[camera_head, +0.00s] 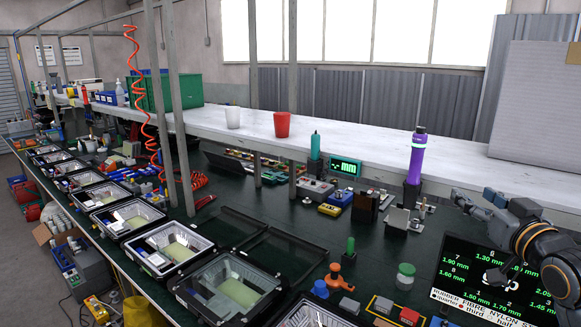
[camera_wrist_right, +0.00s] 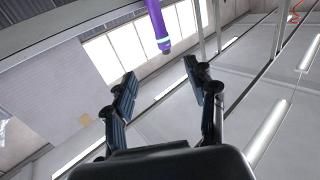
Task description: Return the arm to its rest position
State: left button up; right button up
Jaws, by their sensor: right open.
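My right arm comes in at the right edge of the head view, with its gripper (camera_head: 474,204) raised above the dark bench and pointing left. In the right wrist view the gripper's two dark fingers (camera_wrist_right: 160,78) stand apart with nothing between them. The windows and ceiling show behind them. A purple cylindrical tool (camera_head: 417,157) stands upright in a dark holder left of the gripper, apart from it. It also shows beyond the fingertips in the right wrist view (camera_wrist_right: 157,22). My left gripper is not in view.
Several floodlight housings (camera_head: 168,248) line the bench's front edge. A black size board (camera_head: 495,283) lies below my right arm. A red cup (camera_head: 282,124) and a white cup (camera_head: 233,117) stand on the raised white shelf (camera_head: 345,137). A green-capped jar (camera_head: 405,276) stands left of the board.

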jog(key=s+a+f+g, duration=0.3)
jog(key=s+f, duration=0.1)
jog(key=f, duration=0.6)
jog(key=s+a+f+n+g, duration=0.1)
jog(key=s+a+f+g, duration=0.2)
jog(key=f, duration=0.7)
jog(key=s+a+f+g, duration=0.25)
jog(key=s+f, duration=0.25)
jog(key=f, duration=0.5)
jog(key=s+a+f+g, duration=0.3)
jog(key=s+f, duration=0.4)
jog(key=s, duration=0.4)
jog(key=s+a+f+g, duration=0.35)
jog(key=s+f, duration=0.25)
jog(key=s, duration=0.6)
notch_tip(320, 180, down, 27)
jog(key=n+b, duration=0.1)
jog(key=b, duration=0.2)
pick_arm(q)
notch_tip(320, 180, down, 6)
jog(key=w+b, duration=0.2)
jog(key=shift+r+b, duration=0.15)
jog(key=shift+b, duration=0.25)
pick_arm(e)
jog(key=s+d+f+g, duration=0.2)
jog(key=s+d+f, duration=0.1)
jog(key=s+f, duration=1.4)
notch_tip(320, 180, down, 4)
